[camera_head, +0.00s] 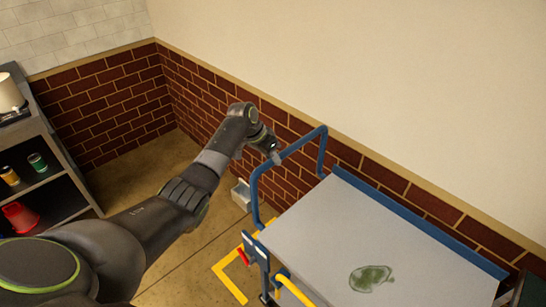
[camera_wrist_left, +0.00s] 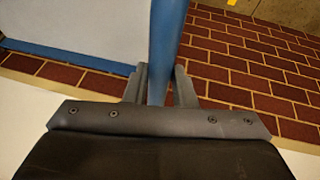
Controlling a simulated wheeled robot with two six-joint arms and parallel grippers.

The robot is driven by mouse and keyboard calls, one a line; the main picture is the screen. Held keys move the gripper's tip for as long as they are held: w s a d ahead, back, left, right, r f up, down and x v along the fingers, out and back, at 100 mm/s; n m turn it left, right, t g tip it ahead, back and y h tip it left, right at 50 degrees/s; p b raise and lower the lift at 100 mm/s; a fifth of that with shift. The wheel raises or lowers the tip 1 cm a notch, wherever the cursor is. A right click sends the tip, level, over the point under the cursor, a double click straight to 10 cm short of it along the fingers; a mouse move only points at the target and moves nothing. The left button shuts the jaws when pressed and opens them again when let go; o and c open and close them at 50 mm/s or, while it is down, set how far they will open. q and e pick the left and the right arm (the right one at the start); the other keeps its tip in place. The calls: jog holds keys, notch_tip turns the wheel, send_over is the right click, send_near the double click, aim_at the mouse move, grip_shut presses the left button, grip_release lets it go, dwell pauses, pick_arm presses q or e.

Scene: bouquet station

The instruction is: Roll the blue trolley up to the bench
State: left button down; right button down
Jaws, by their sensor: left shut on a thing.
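The blue trolley (camera_head: 320,240) stands at the lower right of the head view, with a flat grey top, a raised blue edge along the wall side and a blue tube handle (camera_head: 256,190) at its near-left end. My left gripper (camera_head: 275,157) is at the upper bar of the handle and is shut on it. In the left wrist view the blue handle tube (camera_wrist_left: 168,45) runs between the two fingers of this gripper (camera_wrist_left: 160,88). The trolley top (camera_wrist_left: 75,25) shows at the upper left there. My right gripper is not in view. I cannot make out a bench.
A small white box (camera_head: 241,195) is on the floor by the brick wall (camera_head: 190,85). Yellow floor tape (camera_head: 228,283) lies by the trolley. A green patch (camera_head: 371,278) marks its top.

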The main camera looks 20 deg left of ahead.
pick_arm(q)
jog(key=shift+d, duration=0.15)
jog(key=c, duration=1.6)
grip_release()
jog(key=o, duration=0.4)
jog(key=shift+d, duration=0.1)
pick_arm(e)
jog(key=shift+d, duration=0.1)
pick_arm(q)
jog(key=shift+s+a+r, duration=0.15)
jog(key=shift+a+r, duration=0.1)
jog(key=shift+r, duration=0.2)
jog(key=b+v, duration=0.3)
jog(key=v, duration=1.3)
jog(key=shift+r, duration=0.25)
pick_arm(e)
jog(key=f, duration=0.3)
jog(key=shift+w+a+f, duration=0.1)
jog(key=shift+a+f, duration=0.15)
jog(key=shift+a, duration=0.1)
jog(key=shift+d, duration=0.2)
